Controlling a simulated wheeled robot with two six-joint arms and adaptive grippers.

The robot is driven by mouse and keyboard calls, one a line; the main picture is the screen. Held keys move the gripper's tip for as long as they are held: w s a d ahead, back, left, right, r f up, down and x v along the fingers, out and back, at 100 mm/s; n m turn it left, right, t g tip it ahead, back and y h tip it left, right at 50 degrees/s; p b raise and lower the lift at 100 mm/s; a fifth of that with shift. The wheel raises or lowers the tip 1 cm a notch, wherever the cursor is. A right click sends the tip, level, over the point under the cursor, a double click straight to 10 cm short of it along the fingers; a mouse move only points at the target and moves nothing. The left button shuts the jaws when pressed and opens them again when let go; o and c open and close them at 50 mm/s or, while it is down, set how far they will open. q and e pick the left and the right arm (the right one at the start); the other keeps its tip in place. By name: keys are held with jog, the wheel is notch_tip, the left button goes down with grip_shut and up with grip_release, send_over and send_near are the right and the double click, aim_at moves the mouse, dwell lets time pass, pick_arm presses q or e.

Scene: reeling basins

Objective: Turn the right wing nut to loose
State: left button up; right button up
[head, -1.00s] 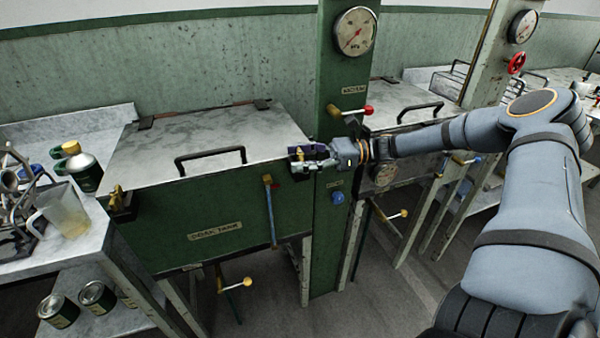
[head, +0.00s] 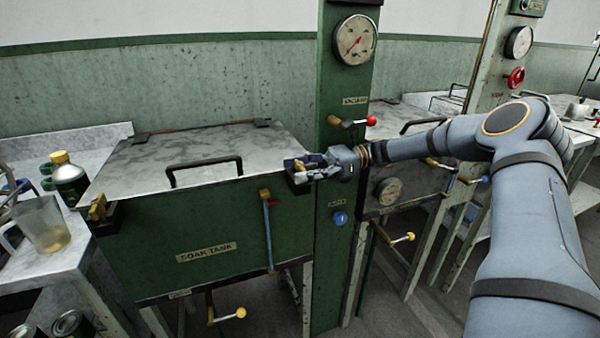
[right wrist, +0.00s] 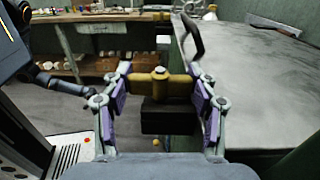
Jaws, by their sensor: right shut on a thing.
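The right wing nut (right wrist: 160,84) is brass, with two wings and a pale centre stud, above a dark block (right wrist: 168,117) at the tank's front right corner. It also shows small in the head view (head: 299,165). My right gripper (right wrist: 160,92) is shut on it, with purple pads at the two wing ends. In the head view my right gripper (head: 300,172) reaches the corner from the right and partly hides the nut. The soak tank (head: 190,222) is green, with its grey lid (head: 210,150) down. My left gripper is not seen.
Another brass wing nut (head: 97,207) sits at the tank's front left corner. A green post (head: 334,255) with a gauge (head: 354,39) and a red-knobbed lever (head: 370,120) stands beside my right gripper. A jug (head: 42,225) and a bottle (head: 69,180) stand on the left bench.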

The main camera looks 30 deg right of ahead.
jog(key=shift+r, duration=0.1)
jog(key=o, duration=1.2)
jog(key=shift+c, duration=0.2)
